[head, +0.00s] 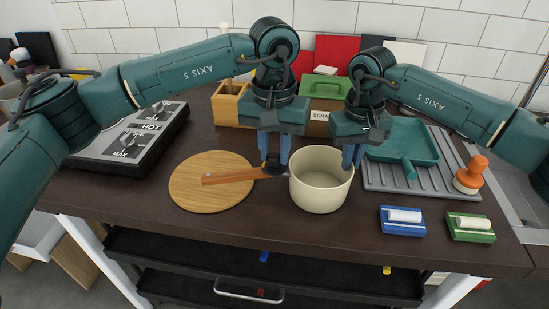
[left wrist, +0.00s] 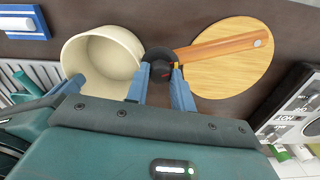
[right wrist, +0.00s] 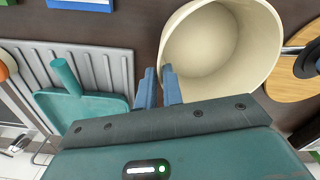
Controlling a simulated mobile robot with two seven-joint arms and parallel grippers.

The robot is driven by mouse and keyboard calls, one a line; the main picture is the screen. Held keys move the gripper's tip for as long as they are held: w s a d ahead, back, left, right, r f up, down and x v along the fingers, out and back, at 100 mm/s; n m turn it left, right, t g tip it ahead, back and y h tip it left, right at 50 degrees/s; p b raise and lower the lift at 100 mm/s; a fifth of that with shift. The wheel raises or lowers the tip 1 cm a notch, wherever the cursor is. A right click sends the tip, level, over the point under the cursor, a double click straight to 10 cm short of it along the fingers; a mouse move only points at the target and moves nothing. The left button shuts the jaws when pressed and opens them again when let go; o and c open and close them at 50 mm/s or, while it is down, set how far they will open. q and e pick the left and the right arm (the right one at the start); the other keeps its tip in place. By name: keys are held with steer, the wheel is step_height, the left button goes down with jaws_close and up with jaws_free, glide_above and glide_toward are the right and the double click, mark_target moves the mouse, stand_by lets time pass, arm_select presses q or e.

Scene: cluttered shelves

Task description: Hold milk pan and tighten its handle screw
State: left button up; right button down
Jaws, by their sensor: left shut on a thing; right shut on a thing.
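The cream milk pan (head: 318,190) stands upright at the front middle of the counter. Its wooden handle (head: 228,176) points left, over a round wooden board. My right gripper (head: 352,158) is shut on the pan's right rim, one finger inside and one outside, as the right wrist view (right wrist: 160,86) shows. My left gripper (head: 274,160) points down at the handle's pan end. It is shut on a dark round piece (left wrist: 161,62) there, with a small orange bit beside it. I cannot tell whether this piece is a screw knob or a tool. The screw itself is hidden.
The round board (head: 208,194) lies left of the pan, with a hot plate unit (head: 126,145) beyond. A grey ribbed rack (head: 425,181) with a teal dustpan-like scoop (head: 404,140) is right. Blue (head: 402,228) and green (head: 470,233) holders sit at the front right.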

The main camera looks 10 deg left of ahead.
mark_target(274, 155)
arm_select(q)
steer(key=m, duration=0.5)
steer(key=o, duration=0.9)
steer(key=shift+o, duration=0.2)
step_height(274, 155, up, 12)
